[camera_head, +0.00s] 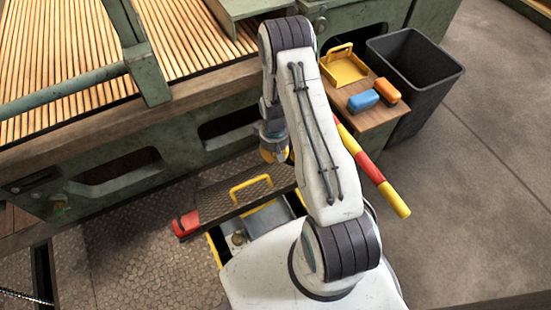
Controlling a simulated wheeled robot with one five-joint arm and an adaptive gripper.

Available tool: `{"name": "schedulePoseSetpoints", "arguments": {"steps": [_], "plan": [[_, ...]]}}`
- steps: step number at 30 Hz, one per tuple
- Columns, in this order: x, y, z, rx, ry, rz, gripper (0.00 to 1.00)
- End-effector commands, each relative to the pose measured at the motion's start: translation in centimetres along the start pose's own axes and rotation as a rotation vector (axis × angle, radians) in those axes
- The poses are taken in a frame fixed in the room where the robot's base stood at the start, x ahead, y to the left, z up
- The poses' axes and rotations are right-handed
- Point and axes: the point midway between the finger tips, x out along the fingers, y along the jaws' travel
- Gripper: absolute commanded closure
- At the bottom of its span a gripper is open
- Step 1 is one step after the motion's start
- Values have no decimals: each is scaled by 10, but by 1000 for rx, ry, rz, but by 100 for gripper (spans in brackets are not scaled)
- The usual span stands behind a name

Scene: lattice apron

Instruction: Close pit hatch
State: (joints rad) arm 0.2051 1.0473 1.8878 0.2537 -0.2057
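The pit hatch (222,196) is a dark, textured metal plate with a yellow handle (250,185) on its upper face. It stands tilted up at the far side of a floor opening (262,225) with yellow edging. Fittings show inside the opening; my arm and base hide its right and near parts. A red block (186,224) sits at the hatch's left corner. My gripper (274,155) hangs above and to the right of the yellow handle, apart from it as far as I can see. Its fingers are small and partly hidden, so I cannot tell their opening.
A green machine (225,148) with wooden slats stands behind the hatch. A red-and-yellow bar (372,170) extends at right behind my arm. A small shelf (362,115) holds a yellow tray (345,67) and blue and orange items. A black bin (423,75) stands beside it. Floor at right is clear.

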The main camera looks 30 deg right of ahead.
Motion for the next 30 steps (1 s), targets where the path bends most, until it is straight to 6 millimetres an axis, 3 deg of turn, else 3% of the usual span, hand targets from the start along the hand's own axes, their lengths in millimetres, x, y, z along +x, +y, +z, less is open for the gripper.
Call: {"name": "schedulePoseSetpoints", "arguments": {"steps": [3, 15, 30], "plan": [[26, 0, 0, 1, 0, 0, 100], [78, 1, 0, 1, -1, 0, 100], [96, 1, 24, 1, 1, -1, 100]]}}
